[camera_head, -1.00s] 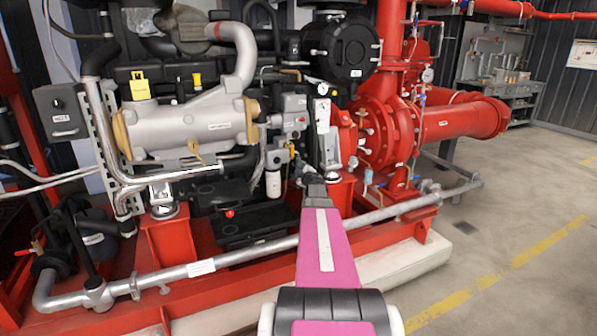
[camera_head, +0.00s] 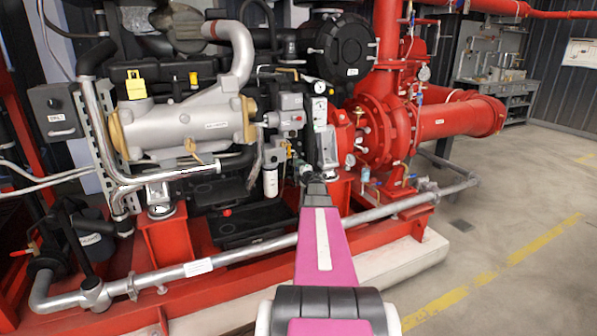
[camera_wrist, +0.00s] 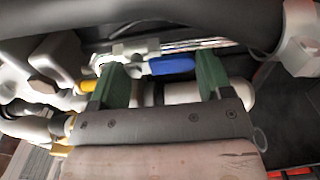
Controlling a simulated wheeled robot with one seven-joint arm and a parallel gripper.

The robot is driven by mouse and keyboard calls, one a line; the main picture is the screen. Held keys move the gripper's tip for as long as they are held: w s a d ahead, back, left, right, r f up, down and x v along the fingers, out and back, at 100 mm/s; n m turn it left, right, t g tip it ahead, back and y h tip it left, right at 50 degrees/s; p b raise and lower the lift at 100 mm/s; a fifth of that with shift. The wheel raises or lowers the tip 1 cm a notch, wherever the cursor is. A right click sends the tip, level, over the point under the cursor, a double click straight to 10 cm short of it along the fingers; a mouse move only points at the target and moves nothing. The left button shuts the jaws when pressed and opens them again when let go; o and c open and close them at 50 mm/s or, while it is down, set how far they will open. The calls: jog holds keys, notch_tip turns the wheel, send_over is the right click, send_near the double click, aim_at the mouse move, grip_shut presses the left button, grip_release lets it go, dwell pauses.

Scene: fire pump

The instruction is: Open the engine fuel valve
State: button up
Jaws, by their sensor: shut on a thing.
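A valve lever with a blue handle (camera_wrist: 172,65) lies across the wrist view, running right from a metal valve fitting (camera_wrist: 132,50). My gripper (camera_wrist: 162,76) has its two green fingers well apart, one near the fitting and one past the handle's right end. It is shut on the blue-handled lever, though the contact itself is hard to see. In the head view my gripper (camera_head: 304,166) is small and dark at the engine's lower right side, and it hides most of the valve there. No label on the valve is readable.
A thick dark hose (camera_wrist: 180,17) crosses just above the fingers. A white filter (camera_head: 271,183) hangs left of my gripper. The red pump (camera_head: 380,135) stands to the right, and a grey pipe (camera_head: 245,250) runs low in front. The floor at right is clear.

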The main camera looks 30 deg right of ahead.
dwell(0.3)
jog(key=o, duration=0.9)
jog(key=shift+s, duration=0.2)
jog(key=s, duration=1)
jog(key=shift+s+a, duration=0.25)
jog(key=shift+a, duration=0.05)
